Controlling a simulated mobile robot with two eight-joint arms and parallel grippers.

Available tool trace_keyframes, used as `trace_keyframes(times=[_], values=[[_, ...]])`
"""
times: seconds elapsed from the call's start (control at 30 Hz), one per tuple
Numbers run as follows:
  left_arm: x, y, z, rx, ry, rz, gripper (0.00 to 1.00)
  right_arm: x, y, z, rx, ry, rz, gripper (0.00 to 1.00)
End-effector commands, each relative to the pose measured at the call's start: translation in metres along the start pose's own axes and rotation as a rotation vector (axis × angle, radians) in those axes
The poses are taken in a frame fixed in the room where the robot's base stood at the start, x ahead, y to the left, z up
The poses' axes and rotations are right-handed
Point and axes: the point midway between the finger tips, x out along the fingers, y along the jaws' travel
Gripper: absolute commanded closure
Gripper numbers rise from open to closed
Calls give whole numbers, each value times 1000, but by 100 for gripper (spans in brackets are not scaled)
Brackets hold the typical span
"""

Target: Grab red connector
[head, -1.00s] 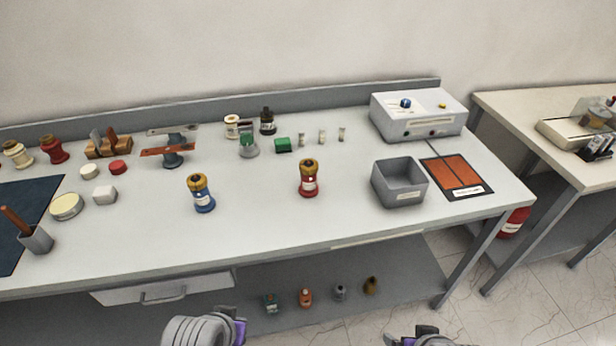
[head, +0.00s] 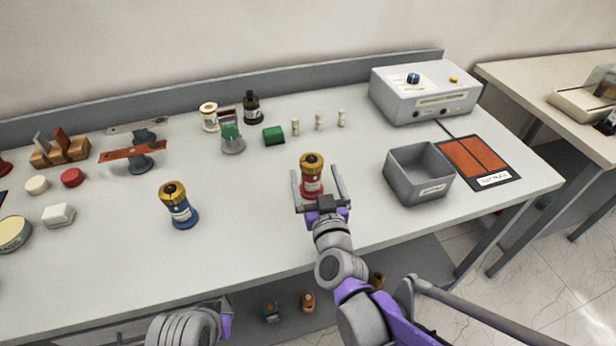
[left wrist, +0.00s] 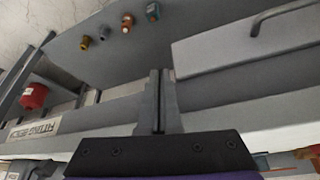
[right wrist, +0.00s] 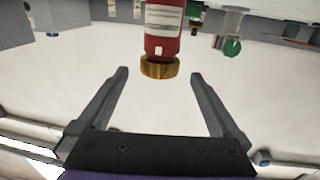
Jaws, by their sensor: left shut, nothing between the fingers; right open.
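The red connector (head: 311,178), with a brass cap and a white label, stands upright on the grey table. In the right wrist view the connector (right wrist: 163,32) shows just beyond the fingertips, centred between them. My right gripper (head: 320,182) is open, with its fingers to either side of the connector in the head view; it also shows in the right wrist view (right wrist: 160,78). I cannot tell that it touches the connector. My left gripper (left wrist: 160,78) is shut and empty, in front of the table edge and low. Its fingers are not visible in the head view.
A blue connector (head: 179,206) stands left of the red one. A grey open bin (head: 420,190) is to the right, beside an orange panel (head: 472,158). Green parts (head: 273,135) and small cylinders stand behind. The table between the two connectors is clear.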

Motion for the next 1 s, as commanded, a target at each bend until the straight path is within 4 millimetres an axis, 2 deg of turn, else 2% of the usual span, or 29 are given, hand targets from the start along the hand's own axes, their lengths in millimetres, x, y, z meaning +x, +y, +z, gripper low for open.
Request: trace_keyframes(times=[0.1,0.37,0.6,0.73,0.93,1.0], values=[[0,0,0,0,0,0,100,20,1,0,-1,-1,1,0],[-1,0,0,0,0,0,100,42,0,0,0,-2,-1,0],[-2,0,-1,0,1,0,100,77,1,1,1,-2,0,0],[-2,0,-1,0,1,0,100,84,1,1,0,-2,-1,0],[-2,0,-1,0,1,0,100,84,1,2,0,-2,-1,0],[-2,0,-1,0,1,0,100,84,1,2,0,-2,-1,13]])
